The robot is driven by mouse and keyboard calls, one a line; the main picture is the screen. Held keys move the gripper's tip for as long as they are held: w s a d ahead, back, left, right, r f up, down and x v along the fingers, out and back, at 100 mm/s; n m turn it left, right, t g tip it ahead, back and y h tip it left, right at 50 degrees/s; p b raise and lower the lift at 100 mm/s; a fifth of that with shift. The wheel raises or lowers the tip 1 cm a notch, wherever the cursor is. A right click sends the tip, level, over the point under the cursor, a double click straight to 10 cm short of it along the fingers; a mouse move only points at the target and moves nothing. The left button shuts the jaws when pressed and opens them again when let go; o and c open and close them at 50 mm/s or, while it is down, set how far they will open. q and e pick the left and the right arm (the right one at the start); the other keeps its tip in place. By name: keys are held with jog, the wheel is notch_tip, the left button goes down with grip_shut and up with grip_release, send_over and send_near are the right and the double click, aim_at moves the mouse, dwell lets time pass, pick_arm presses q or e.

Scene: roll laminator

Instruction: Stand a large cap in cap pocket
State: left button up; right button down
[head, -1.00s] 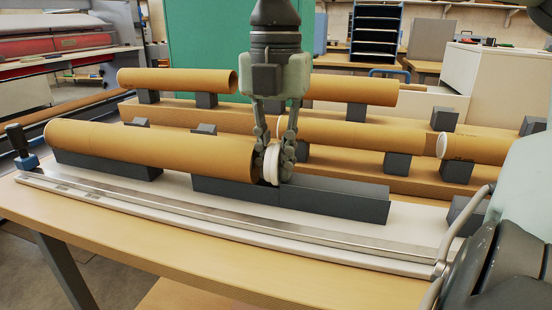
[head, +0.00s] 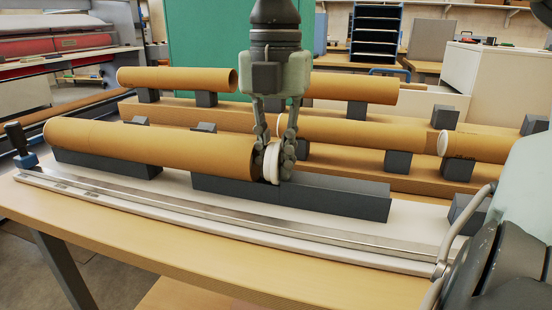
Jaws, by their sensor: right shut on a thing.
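My right gripper (head: 274,158) comes down from the top middle, fingers pointing down, and is shut on a white round cap (head: 272,163). The cap is upright on edge, close to the right end of the large front cardboard tube (head: 150,146). I cannot tell whether the cap touches the tube end. The tube lies on dark grey supports (head: 85,165). A long dark grey block (head: 335,200) runs below the cap and to its right. I cannot make out a cap pocket. My left gripper is not in view.
More cardboard tubes lie on dark blocks behind, including one at back left (head: 180,79) and one at middle right (head: 365,138) with a white end. A metal rail (head: 220,224) runs along the front of the wooden table (head: 215,270). My arm fills the lower right.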

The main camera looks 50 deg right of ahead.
jog(key=c, duration=1.4)
grip_release()
